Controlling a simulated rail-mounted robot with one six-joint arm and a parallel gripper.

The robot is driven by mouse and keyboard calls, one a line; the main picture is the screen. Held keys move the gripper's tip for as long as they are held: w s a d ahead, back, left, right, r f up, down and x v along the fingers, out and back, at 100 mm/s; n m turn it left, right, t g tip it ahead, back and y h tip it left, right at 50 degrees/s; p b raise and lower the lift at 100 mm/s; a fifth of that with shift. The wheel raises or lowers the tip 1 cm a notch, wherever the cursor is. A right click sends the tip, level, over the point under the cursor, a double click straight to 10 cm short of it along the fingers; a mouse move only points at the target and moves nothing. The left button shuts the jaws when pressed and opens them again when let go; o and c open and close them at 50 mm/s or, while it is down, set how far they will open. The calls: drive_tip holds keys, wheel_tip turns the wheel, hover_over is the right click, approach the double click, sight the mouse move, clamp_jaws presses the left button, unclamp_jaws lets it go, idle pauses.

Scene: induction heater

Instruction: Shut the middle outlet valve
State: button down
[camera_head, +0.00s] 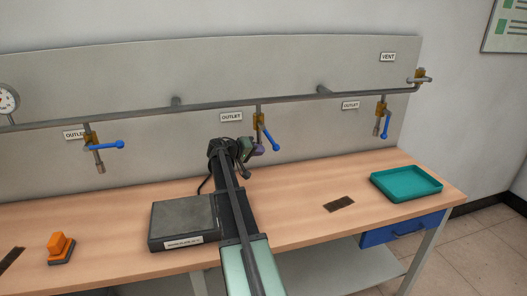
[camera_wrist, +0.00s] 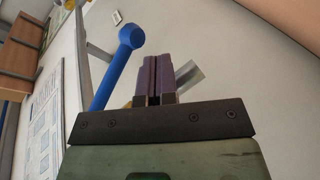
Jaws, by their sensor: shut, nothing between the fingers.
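The middle outlet valve (camera_head: 259,121) has a brass body and hangs from the grey pipe under an OUTLET label. Its blue lever (camera_head: 268,134) slants down and to the right. My gripper (camera_head: 258,149) is shut and empty, its purple fingers close by the lever's lower end. In the wrist view the shut fingers (camera_wrist: 154,60) point up, and the blue lever (camera_wrist: 117,68) with its round end stands just left of them. I cannot tell whether they touch. The lower part of the valve is partly hidden behind my gripper.
The left outlet valve's blue lever (camera_head: 106,145) lies nearly level; the right one's (camera_head: 386,125) hangs down. A vent valve (camera_head: 419,77) sits at the pipe's right end. On the bench are a dark grey box (camera_head: 180,218), an orange switch (camera_head: 60,246) and a teal tray (camera_head: 405,183).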

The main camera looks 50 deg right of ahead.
drive_tip(key=p+v, duration=0.4)
drive_tip(key=v, duration=0.6)
drive_tip(key=shift+r+p, duration=0.35)
drive_tip(key=shift+w+a, duration=0.1)
